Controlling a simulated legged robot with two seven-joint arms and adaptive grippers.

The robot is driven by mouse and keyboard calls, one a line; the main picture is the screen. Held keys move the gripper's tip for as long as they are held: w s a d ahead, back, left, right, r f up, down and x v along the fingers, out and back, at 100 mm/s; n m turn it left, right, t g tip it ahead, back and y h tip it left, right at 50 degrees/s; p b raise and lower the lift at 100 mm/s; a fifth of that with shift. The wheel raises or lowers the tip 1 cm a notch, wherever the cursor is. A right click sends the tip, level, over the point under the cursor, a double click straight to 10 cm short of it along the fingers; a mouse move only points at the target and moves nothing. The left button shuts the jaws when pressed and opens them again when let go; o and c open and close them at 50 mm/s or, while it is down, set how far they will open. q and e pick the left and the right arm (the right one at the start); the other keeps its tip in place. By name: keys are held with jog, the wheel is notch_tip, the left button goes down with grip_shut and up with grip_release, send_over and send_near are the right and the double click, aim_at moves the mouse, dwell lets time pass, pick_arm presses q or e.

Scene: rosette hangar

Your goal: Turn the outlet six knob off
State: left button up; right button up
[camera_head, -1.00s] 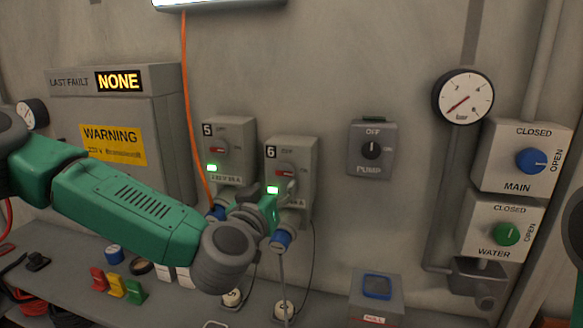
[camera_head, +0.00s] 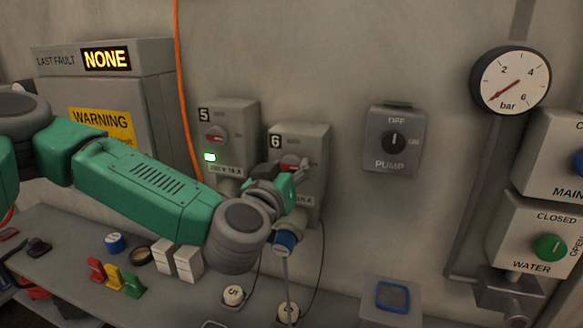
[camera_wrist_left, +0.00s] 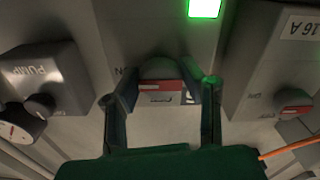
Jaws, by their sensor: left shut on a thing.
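The outlet six box (camera_head: 313,140) is a grey box on the wall, marked 6. Its knob (camera_head: 290,161) is red-faced and partly hidden by my gripper in the head view. My left gripper (camera_head: 297,178) is at the front of this box. In the left wrist view, which looks upside down, my left gripper (camera_wrist_left: 163,98) has one finger on each side of the knob (camera_wrist_left: 160,86) and is shut on it. The outlet six lamp (camera_wrist_left: 204,8) glows green there; in the head view my gripper hides it. My right gripper is out of view.
The outlet five box (camera_head: 240,115), its lamp green, stands close on the left. The pump switch (camera_head: 394,140) is to the right, with bare wall between. A blue plug (camera_head: 285,242) hangs below outlet six. Switches and blocks lie on the shelf (camera_head: 75,240).

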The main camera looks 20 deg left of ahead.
pick_arm(q)
jog(key=shift+f, duration=0.1)
dwell(0.3)
jog(key=n+b, duration=0.1)
jog(key=n, duration=0.3)
jog(key=shift+b, duration=0.4)
jog(key=n+b, duration=0.2)
jog(key=n, duration=0.2)
jog(key=shift+f+n, duration=0.1)
jog(key=shift+n, duration=0.2)
jog(key=n+b, duration=0.3)
jog(key=n, duration=0.1)
jog(key=n+b, duration=0.3)
jog(key=n, duration=0.2)
